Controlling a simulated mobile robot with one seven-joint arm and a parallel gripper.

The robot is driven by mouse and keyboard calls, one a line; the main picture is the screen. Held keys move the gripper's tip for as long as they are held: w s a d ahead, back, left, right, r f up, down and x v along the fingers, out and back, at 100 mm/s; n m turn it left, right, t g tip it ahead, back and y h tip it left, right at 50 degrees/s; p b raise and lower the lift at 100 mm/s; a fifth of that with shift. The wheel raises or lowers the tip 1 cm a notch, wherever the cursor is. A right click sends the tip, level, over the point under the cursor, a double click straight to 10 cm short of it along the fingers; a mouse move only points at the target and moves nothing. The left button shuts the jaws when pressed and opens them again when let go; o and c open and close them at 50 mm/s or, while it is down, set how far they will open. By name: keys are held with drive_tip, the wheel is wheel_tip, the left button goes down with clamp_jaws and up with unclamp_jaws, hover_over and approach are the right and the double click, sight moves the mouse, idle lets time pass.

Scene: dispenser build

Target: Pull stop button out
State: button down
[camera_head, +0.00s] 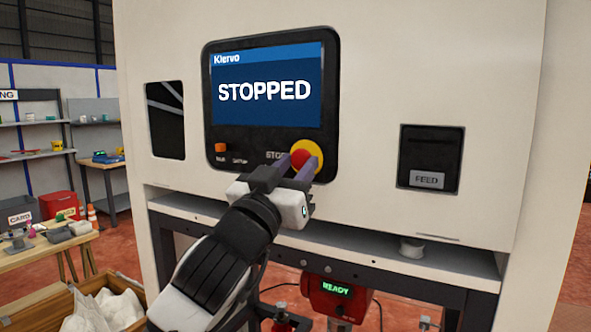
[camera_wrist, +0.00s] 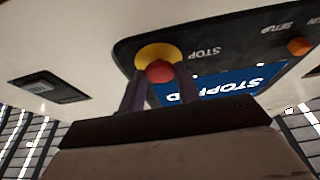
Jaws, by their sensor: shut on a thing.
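The red stop button (camera_head: 299,158) sits in a yellow ring (camera_head: 314,150) at the lower right of the black control panel (camera_head: 250,148). My gripper (camera_head: 300,165) reaches up to it from below left, with its two fingers on either side of the red head. In the wrist view the red button (camera_wrist: 159,71) shows between the fingertips of my gripper (camera_wrist: 160,82), in front of the yellow ring (camera_wrist: 160,52). The jaws are shut on the button. The panel's screen (camera_head: 265,106) reads STOPPED. The fingers hide part of the button and its label.
An orange button (camera_head: 220,148) is at the panel's lower left. A dark FEED opening (camera_head: 430,158) is to the right, and a dark window (camera_head: 166,120) to the left. A grey ledge (camera_head: 400,250) runs below the panel. A red device (camera_head: 333,297) reading READY hangs under it.

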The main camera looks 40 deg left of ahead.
drive_tip(key=shift+s+d+f, duration=0.1)
drive_tip(key=shift+s, duration=0.25)
drive_tip(key=c, duration=1)
unclamp_jaws()
drive_tip(key=shift+s, duration=0.1)
drive_tip(key=b+v, duration=0.7)
drive_tip(key=v, duration=0.6)
drive_tip(key=shift+s, duration=0.35)
drive_tip(key=shift+f, duration=0.15)
